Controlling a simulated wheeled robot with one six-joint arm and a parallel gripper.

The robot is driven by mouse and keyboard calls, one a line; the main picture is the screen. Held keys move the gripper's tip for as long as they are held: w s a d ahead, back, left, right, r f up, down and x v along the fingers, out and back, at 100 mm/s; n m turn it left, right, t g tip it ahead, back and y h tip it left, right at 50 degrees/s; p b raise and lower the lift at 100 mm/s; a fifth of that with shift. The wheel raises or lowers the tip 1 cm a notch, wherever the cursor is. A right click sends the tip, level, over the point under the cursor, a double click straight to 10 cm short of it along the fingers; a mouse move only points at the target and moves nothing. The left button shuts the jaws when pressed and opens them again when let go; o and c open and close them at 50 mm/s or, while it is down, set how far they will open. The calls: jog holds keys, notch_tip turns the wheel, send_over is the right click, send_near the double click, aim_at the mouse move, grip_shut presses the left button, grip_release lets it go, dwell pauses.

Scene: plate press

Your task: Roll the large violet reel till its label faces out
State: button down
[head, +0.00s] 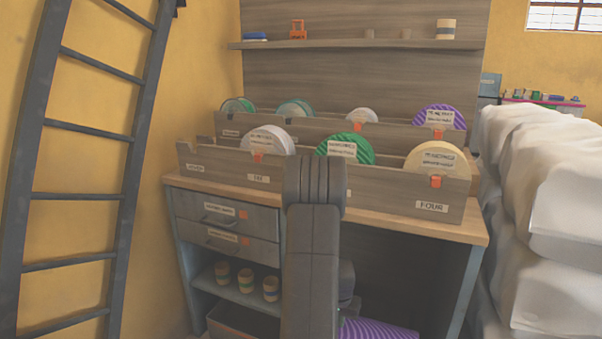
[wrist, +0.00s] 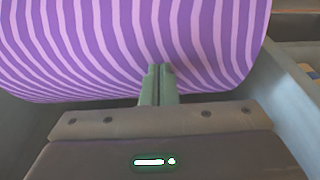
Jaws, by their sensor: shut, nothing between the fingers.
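The large violet reel (wrist: 130,40) fills the upper part of the wrist view, its side wrapped in light and dark purple stripes. No label shows on the part in view. In the head view a piece of the reel (head: 378,329) shows low under the bench, partly hidden by my arm. My gripper (wrist: 157,70) is shut and empty, its fingertips together against the lower middle of the reel's striped side in the picture. I cannot tell whether they touch it. In the head view my gripper is hidden behind my arm.
The wooden bench (head: 475,232) carries two rows of racks with labelled discs, including a smaller violet one (head: 440,118). Drawers (head: 228,216) and striped cups stand left of the reel. White sacks (head: 545,170) crowd the right; a dark ladder (head: 75,195) leans at left.

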jog(key=shift+s, duration=0.15)
jog(key=shift+s+a+b, duration=0.35)
jog(key=shift+s+a, duration=0.05)
jog(key=shift+s, duration=0.35)
jog(key=shift+s, duration=0.15)
jog(key=shift+s+a+f+b, duration=0.15)
jog(key=shift+s+a+b, duration=0.05)
jog(key=shift+s+b, duration=0.2)
jog(key=shift+s+a+f+b, duration=0.15)
jog(key=shift+s+b, duration=0.2)
jog(key=shift+s+a+f+b, duration=0.2)
jog(key=shift+s+f+b, duration=0.05)
jog(key=shift+s+b, duration=0.2)
jog(key=shift+s+a+f+b, duration=0.15)
jog(key=shift+s+f+b, duration=0.1)
jog(key=shift+s+b, duration=0.2)
jog(key=shift+s+f, duration=0.1)
